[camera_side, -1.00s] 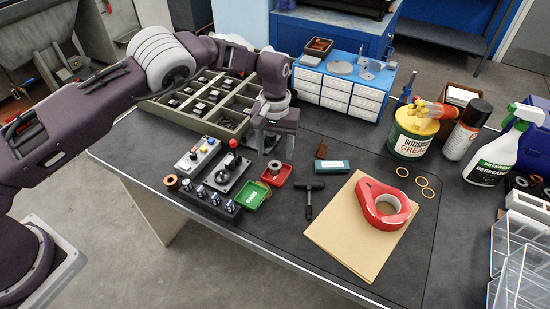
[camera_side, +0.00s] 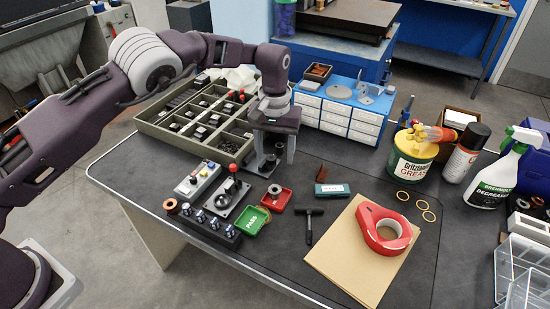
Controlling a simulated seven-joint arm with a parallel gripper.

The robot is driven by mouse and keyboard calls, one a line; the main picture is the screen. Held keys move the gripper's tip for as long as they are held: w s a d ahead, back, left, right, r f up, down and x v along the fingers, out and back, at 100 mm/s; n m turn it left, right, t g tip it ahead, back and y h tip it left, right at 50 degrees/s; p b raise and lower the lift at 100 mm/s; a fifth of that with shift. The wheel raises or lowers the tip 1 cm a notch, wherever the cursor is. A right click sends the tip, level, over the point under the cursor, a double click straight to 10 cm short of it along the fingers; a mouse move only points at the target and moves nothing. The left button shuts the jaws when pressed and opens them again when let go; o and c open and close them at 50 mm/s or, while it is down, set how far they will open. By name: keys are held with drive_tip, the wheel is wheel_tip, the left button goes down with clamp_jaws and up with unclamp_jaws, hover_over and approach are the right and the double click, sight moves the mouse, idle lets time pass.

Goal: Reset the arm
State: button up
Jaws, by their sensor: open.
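My gripper (camera_side: 272,160) points down over the back middle of the bench, in front of the compartment tray. Its jaws are open. Small dark parts show under and beside the fingers; I cannot tell whether they stand on the bench. A red dish (camera_side: 284,203) lies in front of my gripper with a small round part in it. A green dish marked PASS (camera_side: 252,222) lies beside it. My arm reaches in from the left above the bench.
A compartment tray (camera_side: 150,123), a control box with a red-knobbed lever (camera_side: 233,182) and a row of knobs (camera_side: 212,227) stand at left. Blue drawers (camera_side: 345,105) stand behind.

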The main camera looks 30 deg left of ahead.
idle(0.3)
drive_tip(key=s+a+r+t+h, duration=0.1)
drive_tip(key=s+a+r, duration=0.25)
drive_tip(key=r, duration=0.45)
drive_tip(key=s+a+r+t, duration=0.1)
drive_tip(key=s+a+r, duration=0.1)
drive_tip(key=s+r, duration=0.4)
drive_tip(key=s+a+r+h, duration=0.1)
drive_tip(key=s+a+r, duration=0.2)
drive_tip(key=r, duration=0.6)
drive_tip(key=s+a+r+m+t, duration=0.1)
drive_tip(key=s+a+r+t, duration=0.2)
drive_tip(key=s, duration=0.8)
drive_tip(key=s+a+f+m+y, duration=0.2)
drive_tip(key=s+f, duration=0.1)
drive_tip(key=s, duration=1.1)
drive_tip(key=shift+s+f+t, duration=0.2)
drive_tip(key=shift+t, duration=0.1)
